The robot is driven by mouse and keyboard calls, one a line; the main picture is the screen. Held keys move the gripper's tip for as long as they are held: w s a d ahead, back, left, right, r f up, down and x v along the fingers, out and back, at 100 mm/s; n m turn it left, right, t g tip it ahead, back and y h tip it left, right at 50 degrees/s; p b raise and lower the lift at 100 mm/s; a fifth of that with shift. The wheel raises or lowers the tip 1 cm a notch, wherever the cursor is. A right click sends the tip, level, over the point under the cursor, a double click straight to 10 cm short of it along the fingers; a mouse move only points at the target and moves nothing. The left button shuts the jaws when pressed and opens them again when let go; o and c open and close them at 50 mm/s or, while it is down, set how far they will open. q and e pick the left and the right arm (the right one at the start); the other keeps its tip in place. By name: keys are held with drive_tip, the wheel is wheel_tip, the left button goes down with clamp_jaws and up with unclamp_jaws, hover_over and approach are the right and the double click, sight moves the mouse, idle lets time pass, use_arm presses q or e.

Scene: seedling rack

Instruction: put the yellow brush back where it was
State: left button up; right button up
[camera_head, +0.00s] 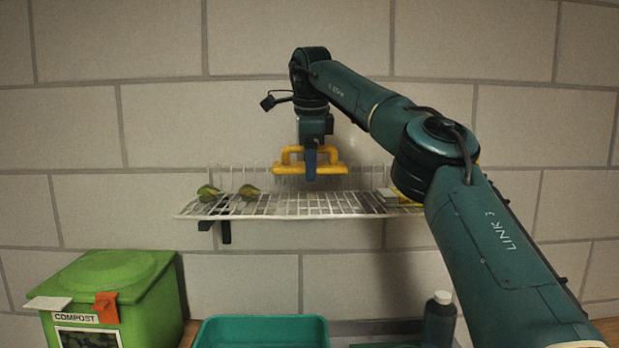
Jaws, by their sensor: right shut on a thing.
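The yellow brush (283,168) has a yellow block with an arched handle and pale bristles pointing down. My right gripper (310,165) is shut on its handle and holds it level at the wire rack (270,207). The bristles are over the middle of the rack; I cannot tell whether they touch the wires. My right arm comes in from the right and covers the rack's right end. My left gripper is out of view.
Two green leafy things (208,193) lie on the rack's left part. A pale block and something yellow (408,198) sit at its right end, partly hidden. Below are a green compost bin (110,285), a teal tray (262,332) and a dark bottle (439,320).

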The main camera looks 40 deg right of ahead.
drive_tip(key=shift+f, duration=1.55)
drive_tip(key=shift+w+d+f, duration=0.15)
drive_tip(key=shift+w+f, duration=0.05)
drive_tip(key=shift+f, duration=0.4)
drive_tip(key=shift+f, duration=0.15)
drive_tip(key=o, duration=1.3)
drive_tip(key=shift+v, duration=6.55)
